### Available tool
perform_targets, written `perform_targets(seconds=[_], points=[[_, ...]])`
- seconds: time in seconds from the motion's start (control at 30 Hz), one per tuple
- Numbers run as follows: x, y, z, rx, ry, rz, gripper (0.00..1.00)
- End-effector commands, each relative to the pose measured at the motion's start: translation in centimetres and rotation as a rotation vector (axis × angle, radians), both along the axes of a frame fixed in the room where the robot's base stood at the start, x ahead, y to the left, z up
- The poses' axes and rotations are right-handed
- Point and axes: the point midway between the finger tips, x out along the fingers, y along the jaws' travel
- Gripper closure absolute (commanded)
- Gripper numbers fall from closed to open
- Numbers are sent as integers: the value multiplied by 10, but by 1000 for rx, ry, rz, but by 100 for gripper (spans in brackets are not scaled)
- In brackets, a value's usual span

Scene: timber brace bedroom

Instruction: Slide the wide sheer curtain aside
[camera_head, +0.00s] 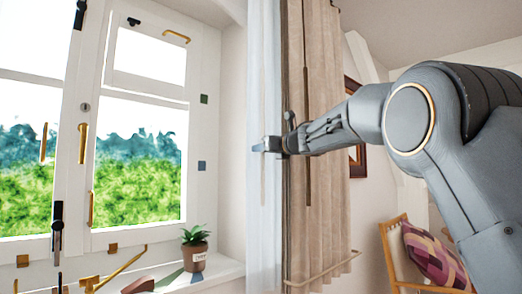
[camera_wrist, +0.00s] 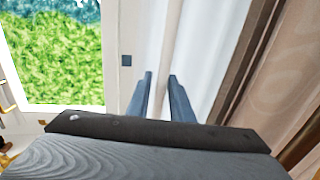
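The sheer curtain (camera_head: 264,60) is white and hangs in a narrow, gathered band at the right side of the window. It also shows in the wrist view (camera_wrist: 205,50) as pale vertical folds. My gripper (camera_head: 266,145) is at the curtain about midway up the picture, reaching in from the right. In the wrist view, the two blue-grey fingers of my gripper (camera_wrist: 160,76) stand apart. A pale beige vertical strip (camera_wrist: 166,50) of or on the curtain lies between them in that view. I cannot tell whether the fingers touch it.
A heavy beige-brown curtain (camera_head: 325,80) hangs just right of the sheer one, with a low rail (camera_head: 322,271) across its bottom. The window (camera_head: 140,150) is at left. A potted plant (camera_head: 195,248) stands on the sill. A chair with a patterned cushion (camera_head: 434,258) is at lower right.

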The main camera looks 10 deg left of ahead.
Motion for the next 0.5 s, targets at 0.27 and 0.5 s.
perform_targets(seconds=[0.27,0.5], points=[[-11,-12,0,0,-1,-3,80],[-38,-33,-1,0,0,-2,80]])
